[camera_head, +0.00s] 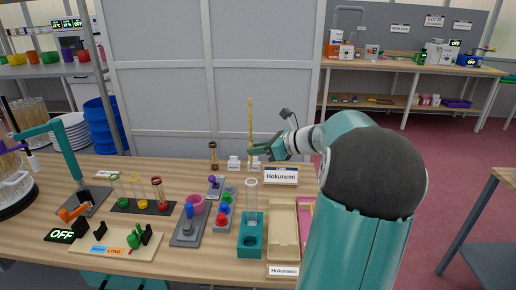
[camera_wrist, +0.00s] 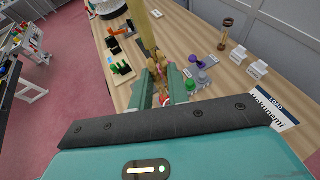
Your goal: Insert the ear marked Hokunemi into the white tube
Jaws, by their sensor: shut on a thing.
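A long pale yellow wheat ear (camera_head: 250,120) stands upright in my gripper (camera_head: 258,150), above the back of the bench. In the wrist view the ear (camera_wrist: 142,28) rises from between the teal fingers of my gripper (camera_wrist: 162,82), which are shut on it. A clear, pale tube (camera_head: 251,196) stands upright in a teal block (camera_head: 250,235), lower and nearer than the gripper. The ear is apart from the tube. A Hokunemi sign (camera_head: 281,176) stands behind the tube, and another Hokunemi label (camera_head: 284,271) is at the front edge. I cannot make out the tube in the wrist view.
A wooden tray (camera_head: 284,228) lies right of the teal block. An hourglass (camera_head: 213,155) and white card holders stand behind.

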